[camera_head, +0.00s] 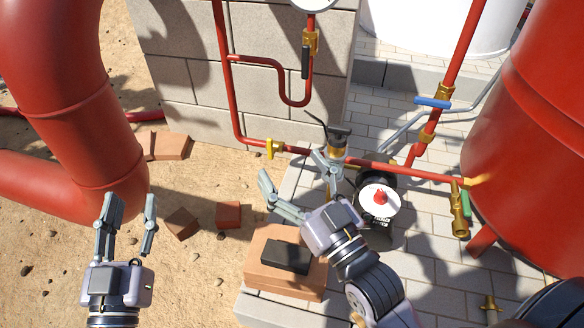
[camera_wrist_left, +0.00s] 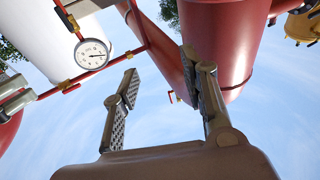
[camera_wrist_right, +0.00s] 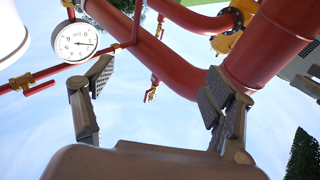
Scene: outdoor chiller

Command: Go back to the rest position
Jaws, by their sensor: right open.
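My left gripper (camera_head: 127,225) is at the lower left of the head view, over sandy ground. Its fingers are apart with nothing between them; they also show apart in the left wrist view (camera_wrist_left: 160,95). My right gripper (camera_head: 295,178) is near the middle of the head view, above the paved ledge and beside the red pipe. Its fingers are spread wide and empty. In the right wrist view the fingers (camera_wrist_right: 152,98) are also apart, with only sky and piping beyond them.
A round device with a red knob (camera_head: 380,200), a brick block (camera_head: 262,288) bearing a black box (camera_head: 287,257), and a red tank (camera_head: 535,100) are nearby.

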